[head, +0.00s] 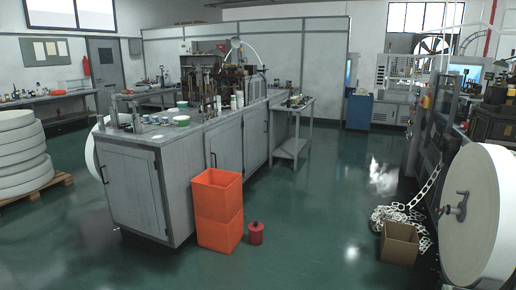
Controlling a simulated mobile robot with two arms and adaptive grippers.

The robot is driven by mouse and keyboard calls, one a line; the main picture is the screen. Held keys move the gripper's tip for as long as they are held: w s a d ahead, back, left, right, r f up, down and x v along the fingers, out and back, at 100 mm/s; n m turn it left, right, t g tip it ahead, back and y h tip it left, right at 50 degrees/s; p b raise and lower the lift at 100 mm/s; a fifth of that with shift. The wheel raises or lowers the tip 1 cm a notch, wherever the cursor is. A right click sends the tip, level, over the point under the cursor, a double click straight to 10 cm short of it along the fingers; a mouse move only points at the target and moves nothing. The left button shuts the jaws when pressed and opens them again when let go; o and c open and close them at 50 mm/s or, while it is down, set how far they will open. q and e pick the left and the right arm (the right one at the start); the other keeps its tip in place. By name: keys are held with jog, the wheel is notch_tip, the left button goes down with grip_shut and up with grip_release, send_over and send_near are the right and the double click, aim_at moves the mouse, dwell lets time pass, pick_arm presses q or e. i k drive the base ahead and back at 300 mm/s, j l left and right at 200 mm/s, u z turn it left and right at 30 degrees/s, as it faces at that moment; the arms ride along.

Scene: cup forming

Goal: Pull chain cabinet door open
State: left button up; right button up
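A pale chain (430,186) hangs by the machinery on the right and lies heaped on the floor. A grey cabinet (134,193) stands left of centre, with a closed door and a dark handle on its near end. More closed doors (229,147) with dark handles line its right side. I cannot tell which door is the chain cabinet's; the machinery by the chain is partly hidden behind a large white roll (475,225). Neither of my grippers is in view.
Stacked orange crates (219,228) and a red canister (256,234) stand beside the cabinet. An open cardboard box (399,244) sits by the chain heap. White rolls (22,150) sit on a pallet at left. The green floor between cabinet and chain is clear.

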aim_at(254, 121)
jog(key=i+z, duration=0.2)
jog(key=i, duration=0.5)
jog(key=i+j+z, duration=0.15)
jog(key=i, duration=0.55)
jog(key=i+j+z, duration=0.1)
jog(key=i+z, duration=0.2)
jog(key=i, duration=1.8)
jog(key=i+u, duration=0.2)
jog(key=i, duration=0.9)
jog(key=i+l+u, duration=0.2)
jog(key=i, duration=0.85)
jog(key=i+j+z, duration=0.1)
jog(key=i, duration=2.05)
